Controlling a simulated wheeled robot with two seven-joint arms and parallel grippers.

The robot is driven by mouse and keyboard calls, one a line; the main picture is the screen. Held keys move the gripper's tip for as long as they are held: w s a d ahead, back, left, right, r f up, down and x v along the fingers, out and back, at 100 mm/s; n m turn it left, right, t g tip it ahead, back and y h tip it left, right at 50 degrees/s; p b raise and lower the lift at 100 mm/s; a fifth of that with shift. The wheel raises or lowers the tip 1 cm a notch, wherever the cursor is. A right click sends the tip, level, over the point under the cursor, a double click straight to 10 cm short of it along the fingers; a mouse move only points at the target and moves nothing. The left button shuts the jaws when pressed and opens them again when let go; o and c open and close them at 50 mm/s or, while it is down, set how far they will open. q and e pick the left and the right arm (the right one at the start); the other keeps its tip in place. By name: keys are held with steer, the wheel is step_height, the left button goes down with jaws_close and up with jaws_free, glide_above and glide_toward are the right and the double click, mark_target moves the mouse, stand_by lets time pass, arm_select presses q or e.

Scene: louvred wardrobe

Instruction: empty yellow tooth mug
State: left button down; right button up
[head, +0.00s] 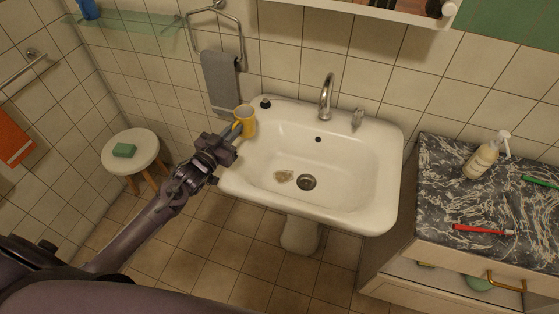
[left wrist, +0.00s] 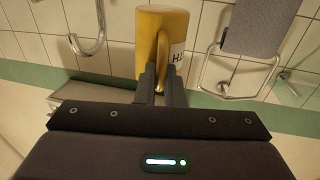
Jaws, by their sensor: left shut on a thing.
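The yellow tooth mug (head: 249,128) is at the back left rim of the white washbasin (head: 345,212). It looks roughly upright in the head view, with its opening toward the top. My left gripper (head: 236,131) is shut on the mug's handle, coming from the left. The left wrist view shows the fingers (left wrist: 160,85) around the handle of the mug (left wrist: 150,40), with part of dark lettering on its side. The inside of the mug is too small to make out. A small brownish patch (head: 284,176) lies in the basin beside the drain (head: 307,182). My right gripper is out of view.
The tap (head: 326,98) stands at the basin's back. A grey towel (head: 219,82) hangs on the wall behind the mug. A marble-topped cabinet (head: 440,190) at right holds a pump bottle (head: 482,160) and a red toothbrush (head: 482,229). A stool (head: 131,163) stands at left.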

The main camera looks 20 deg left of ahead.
mark_target(249, 129)
arm_select(q)
steer(key=shift+s+d+f+m+b, duration=0.2)
steer(key=shift+d+f+m+b, duration=0.25)
steer(key=shift+d+m+b, duration=0.35)
steer(key=shift+s+d+f+m+b, duration=0.15)
steer(key=shift+d+f+m+b, duration=0.3)
steer(key=shift+m, duration=0.55)
steer(key=shift+s+d+f+m+h+b, duration=0.15)
steer(key=shift+d+f+m+b, duration=0.4)
steer(key=shift+m, duration=1.15)
steer(key=shift+s+d+f+m+h+b, duration=0.15)
steer(key=shift+d+m+b, duration=0.45)
steer(key=shift+m+b, duration=0.85)
steer(key=shift+s+d+f+m+h+b, duration=0.25)
steer(key=shift+d+m+b, duration=0.35)
steer(key=shift+m, duration=1.35)
steer(key=shift+w+f+m+b, duration=0.1)
steer(key=shift+f+m+b, duration=0.15)
steer(key=shift+m+b, duration=0.05)
steer(key=shift+d+r+m, duration=0.15)
steer(key=shift+d+m, duration=0.15)
steer(key=shift+m, duration=0.1)
